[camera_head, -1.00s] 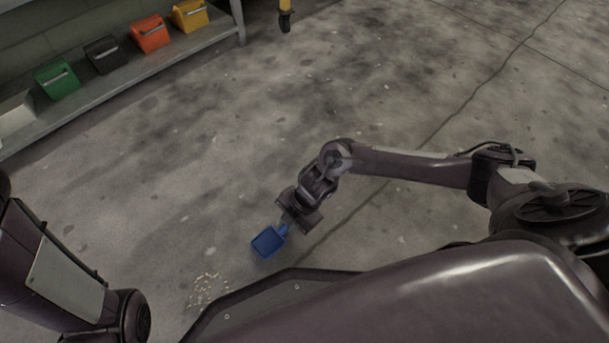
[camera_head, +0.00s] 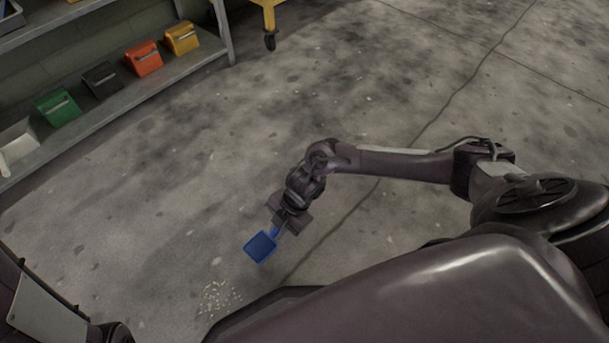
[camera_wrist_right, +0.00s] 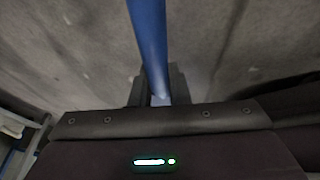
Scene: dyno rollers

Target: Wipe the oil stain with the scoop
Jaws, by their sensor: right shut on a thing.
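A blue scoop (camera_head: 260,246) is held out over the concrete floor in the head view. My right gripper (camera_head: 282,224) is shut on its handle. In the right wrist view the blue handle (camera_wrist_right: 150,45) runs up from between the fingers (camera_wrist_right: 157,92) and the scoop's head is out of frame. A patch of small pale bits (camera_head: 218,297) lies on the floor to the lower left of the scoop, apart from it. Dark blotches mark the floor in many places, and I cannot tell which one is the oil stain. My left gripper is out of view.
A grey shelf (camera_head: 130,98) at the upper left holds a green bin (camera_head: 59,107), a black bin (camera_head: 102,81), an orange bin (camera_head: 144,59) and a yellow bin (camera_head: 182,38). A yellow wheeled frame (camera_head: 268,18) stands at the top. The middle floor is clear.

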